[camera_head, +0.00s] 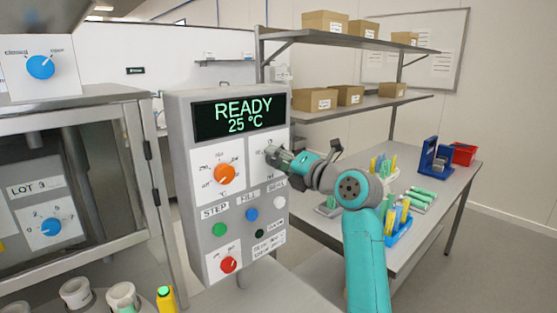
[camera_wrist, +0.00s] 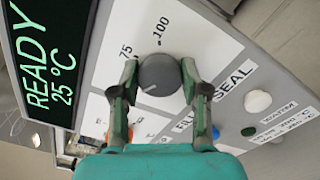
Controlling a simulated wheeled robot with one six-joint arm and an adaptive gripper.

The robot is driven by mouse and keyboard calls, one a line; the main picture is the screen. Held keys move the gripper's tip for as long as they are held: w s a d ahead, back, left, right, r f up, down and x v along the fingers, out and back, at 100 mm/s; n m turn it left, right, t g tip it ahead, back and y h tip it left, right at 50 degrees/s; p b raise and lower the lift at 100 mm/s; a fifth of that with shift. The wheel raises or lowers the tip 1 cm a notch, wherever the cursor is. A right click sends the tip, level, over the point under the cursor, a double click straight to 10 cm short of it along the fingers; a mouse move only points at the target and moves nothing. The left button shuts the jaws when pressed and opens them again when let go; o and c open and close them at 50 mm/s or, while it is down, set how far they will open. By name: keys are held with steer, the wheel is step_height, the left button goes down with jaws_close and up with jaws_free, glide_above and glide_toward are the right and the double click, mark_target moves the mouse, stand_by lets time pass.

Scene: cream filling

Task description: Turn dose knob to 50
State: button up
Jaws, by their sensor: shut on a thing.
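The dose knob (camera_wrist: 160,76) is a round dark grey knob on a white dial plate. In the wrist view its white mark points to the lower left, away from the printed 75 and 100 above it. The other dial numbers are hidden or unreadable. My gripper (camera_wrist: 160,70) is shut on the knob, with one finger on each side. In the head view my gripper (camera_head: 276,155) reaches the dial plate (camera_head: 256,162) from the right and covers most of the knob.
The control box shows READY 25 °C on its display (camera_head: 240,116). An orange knob (camera_head: 224,174) is left of the dose dial. Green (camera_head: 219,230), blue (camera_head: 252,215) and white (camera_head: 279,202) buttons sit below, with a red knob (camera_head: 229,265) lowest.

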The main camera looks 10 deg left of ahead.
steer(key=shift+f, duration=0.15)
steer(key=o, duration=1.1)
steer(key=v, duration=1.2)
